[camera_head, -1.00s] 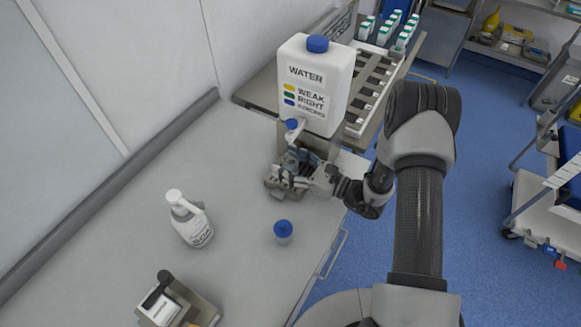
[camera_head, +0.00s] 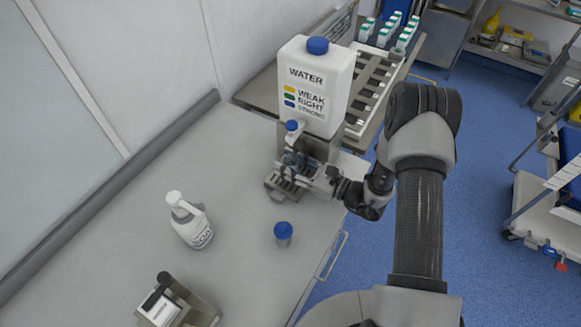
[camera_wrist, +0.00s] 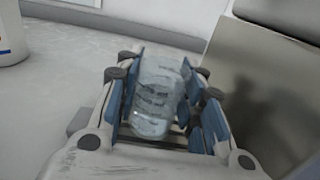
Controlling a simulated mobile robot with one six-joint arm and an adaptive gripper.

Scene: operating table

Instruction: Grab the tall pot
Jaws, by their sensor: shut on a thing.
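A clear pot (camera_wrist: 155,97) with dark printed markings stands between the blue pads of my gripper (camera_wrist: 165,105) in the wrist view. The gripper is shut on it, with pads on both sides. In the head view my gripper (camera_head: 297,163) is just below the tap of the white water container, above a slotted tray. The pot itself is hard to make out there, hidden by the fingers. A small clear jar with a blue lid (camera_head: 283,233) stands apart on the table, nearer the front.
The white water container (camera_head: 318,84) with a blue cap stands behind my gripper. The slotted tray (camera_head: 277,187) is below. The table's left side is clear.

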